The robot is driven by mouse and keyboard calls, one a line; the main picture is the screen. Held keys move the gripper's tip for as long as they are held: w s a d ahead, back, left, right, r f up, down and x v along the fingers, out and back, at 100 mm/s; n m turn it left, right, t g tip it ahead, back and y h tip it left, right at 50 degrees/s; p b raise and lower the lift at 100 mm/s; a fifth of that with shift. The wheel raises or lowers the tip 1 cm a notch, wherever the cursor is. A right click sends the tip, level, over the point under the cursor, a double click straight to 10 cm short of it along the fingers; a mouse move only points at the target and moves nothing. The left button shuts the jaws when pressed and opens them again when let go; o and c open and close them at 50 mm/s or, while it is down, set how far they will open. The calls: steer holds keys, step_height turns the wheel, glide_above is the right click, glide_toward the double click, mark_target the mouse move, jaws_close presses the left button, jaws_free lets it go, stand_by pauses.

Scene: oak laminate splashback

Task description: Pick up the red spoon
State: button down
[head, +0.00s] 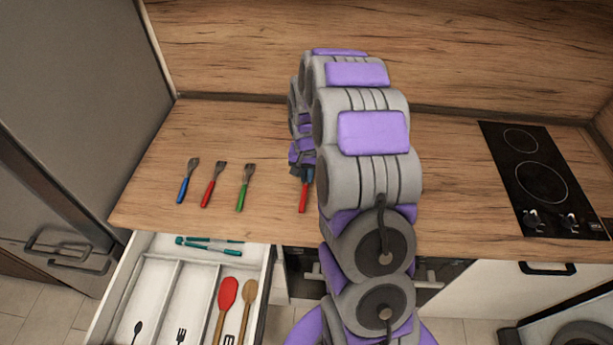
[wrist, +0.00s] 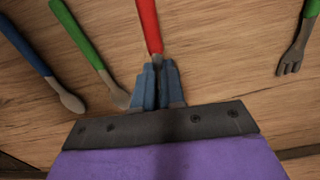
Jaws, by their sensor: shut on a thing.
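The red spoon's handle shows below my gripper (head: 302,171) in the head view, at the red handle (head: 303,197) on the counter near its front edge. In the wrist view, my gripper (wrist: 158,70) has its two blue fingers shut on the neck of the red spoon (wrist: 149,25). The handle points away from the gripper. The head end is hidden by the fingers, and I cannot tell whether the spoon touches the counter.
In the head view, blue (head: 187,181), red (head: 213,184) and green (head: 244,187) utensils lie to the left on the counter (head: 145,205). The wrist view shows blue (wrist: 45,60) and green (wrist: 92,55) spoons close by. An open drawer (head: 168,290) is below; a cooktop (head: 540,180) is right.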

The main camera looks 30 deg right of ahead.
steer(key=s+a, duration=0.1)
steer(key=s, duration=0.3)
steer(key=s+a+r+p, duration=0.1)
steer(key=s, duration=0.4)
steer(key=s+a+p, duration=0.1)
steer(key=s+a, duration=0.1)
steer(key=s, duration=0.3)
steer(key=shift+s+r, duration=0.15)
steer(key=shift+s, duration=0.1)
steer(key=shift+a, duration=0.1)
